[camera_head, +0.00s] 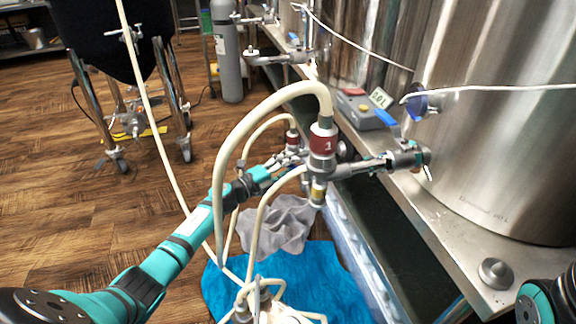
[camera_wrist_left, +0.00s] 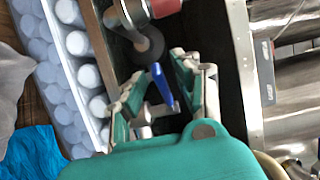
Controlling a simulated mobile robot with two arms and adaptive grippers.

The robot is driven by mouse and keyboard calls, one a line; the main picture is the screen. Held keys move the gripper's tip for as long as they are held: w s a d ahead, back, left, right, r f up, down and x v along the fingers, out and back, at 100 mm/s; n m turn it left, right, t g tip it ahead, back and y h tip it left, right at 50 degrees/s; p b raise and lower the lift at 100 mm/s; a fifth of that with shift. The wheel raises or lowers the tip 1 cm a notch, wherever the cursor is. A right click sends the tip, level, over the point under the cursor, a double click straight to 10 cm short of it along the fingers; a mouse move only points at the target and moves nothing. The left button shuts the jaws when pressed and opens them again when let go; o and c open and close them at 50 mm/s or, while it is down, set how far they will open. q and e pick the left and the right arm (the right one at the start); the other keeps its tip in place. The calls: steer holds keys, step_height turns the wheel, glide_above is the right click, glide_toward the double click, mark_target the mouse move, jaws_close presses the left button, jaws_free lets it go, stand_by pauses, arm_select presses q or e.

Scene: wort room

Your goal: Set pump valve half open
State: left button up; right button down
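The blue valve lever (camera_wrist_left: 161,86) shows in the left wrist view, lying between the fingers of my left gripper (camera_wrist_left: 157,78). The fingers are spread, with visible gaps beside the lever. A grey metal fitting with a dark round end (camera_wrist_left: 149,46) and a red band (camera_wrist_left: 165,7) is just beyond the lever. In the head view my left gripper (camera_head: 286,162) is among the hoses, by the red-banded fitting (camera_head: 291,138) and behind the fitting marked 1 (camera_head: 322,140); its fingertips are partly hidden there. My right gripper is out of view.
Pale hoses (camera_head: 222,170) loop close around my left arm. A grey cloth (camera_head: 275,222) and blue cloth (camera_head: 318,280) lie below. A crate of white-capped bottles (camera_wrist_left: 84,75) is beside the gripper.

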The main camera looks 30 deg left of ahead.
arm_select(q)
steer(key=v, duration=1.2)
stand_by(0.4)
